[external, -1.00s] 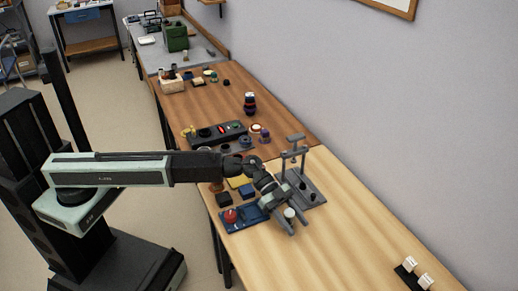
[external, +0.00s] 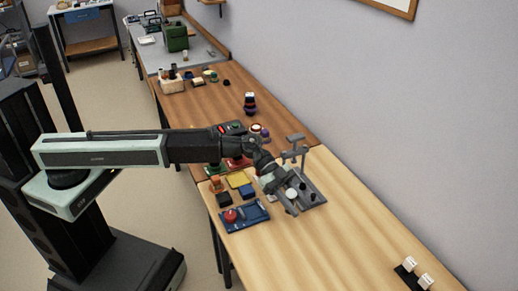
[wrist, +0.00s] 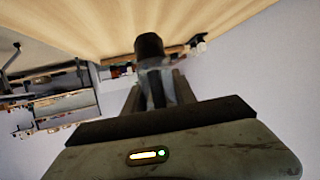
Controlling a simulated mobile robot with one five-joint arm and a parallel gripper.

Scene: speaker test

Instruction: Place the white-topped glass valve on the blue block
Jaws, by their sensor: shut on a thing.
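My gripper (external: 289,200) is shut on the glass valve, whose round white top (external: 291,194) shows between the fingers in the external view. In the wrist view the held valve (wrist: 158,85) has a clear, glassy body and a dark end (wrist: 149,46) pointing away from me. The fingers hide part of it. The small blue block (external: 247,191) lies to the left of my gripper, apart from it, with nothing seen on top.
Yellow (external: 239,180), black (external: 224,199) and orange (external: 215,183) blocks lie close around the blue one. A blue tray with a red knob (external: 230,215) is in front. A grey stand (external: 312,188) rises just right of my gripper.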

